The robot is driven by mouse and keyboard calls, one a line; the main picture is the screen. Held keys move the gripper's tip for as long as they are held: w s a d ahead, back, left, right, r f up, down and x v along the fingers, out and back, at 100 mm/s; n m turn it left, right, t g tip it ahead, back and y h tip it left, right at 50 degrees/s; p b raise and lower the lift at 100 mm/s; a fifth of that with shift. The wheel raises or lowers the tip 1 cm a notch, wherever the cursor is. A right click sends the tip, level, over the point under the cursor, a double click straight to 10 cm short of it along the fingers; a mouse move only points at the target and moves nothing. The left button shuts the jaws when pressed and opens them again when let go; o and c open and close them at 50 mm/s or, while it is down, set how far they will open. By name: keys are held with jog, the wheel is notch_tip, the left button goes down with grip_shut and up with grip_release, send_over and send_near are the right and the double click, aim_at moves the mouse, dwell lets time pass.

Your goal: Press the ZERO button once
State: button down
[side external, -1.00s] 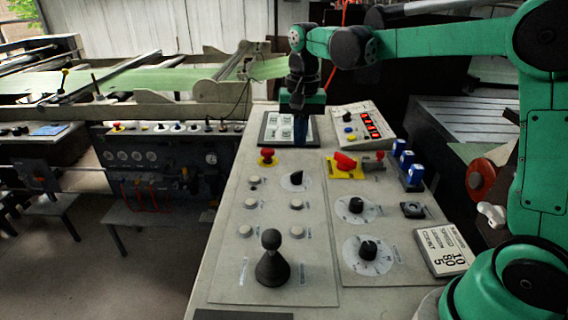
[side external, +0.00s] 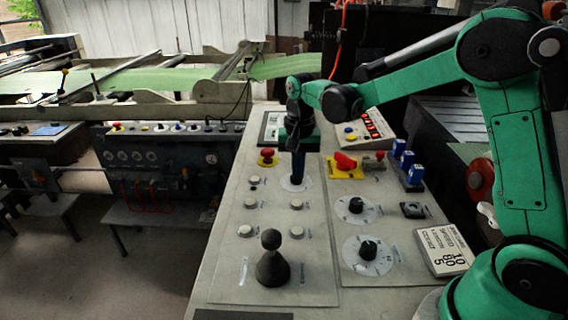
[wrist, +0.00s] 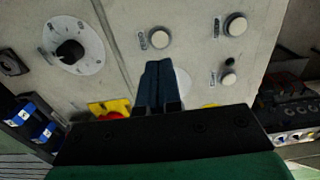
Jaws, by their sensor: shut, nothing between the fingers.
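My gripper (side external: 297,181) is shut and empty, pointing down over the white dial plate near the back of the left control panel; it hides that dial's knob. In the wrist view the closed dark blue fingers (wrist: 158,66) reach toward a round white button (wrist: 160,38). That button (side external: 297,204) sits just in front of the gripper, with visible space between. Other white buttons are one at the left (side external: 250,203), one behind it (side external: 253,180), and two nearer ones (side external: 245,231) (side external: 296,231). Their labels are too small to read, so I cannot tell which is ZERO.
A red mushroom button (side external: 267,153) stands left of the gripper and a red switch on yellow (side external: 345,162) right of it. A black joystick (side external: 272,262) rises at the front.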

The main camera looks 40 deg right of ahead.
aim_at(297, 202)
notch_tip(297, 202, down, 7)
jog(key=shift+r, duration=0.2)
dwell(0.3)
jog(key=shift+f, duration=0.9)
jog(key=shift+r, duration=0.1)
notch_tip(297, 202, up, 15)
dwell(0.5)
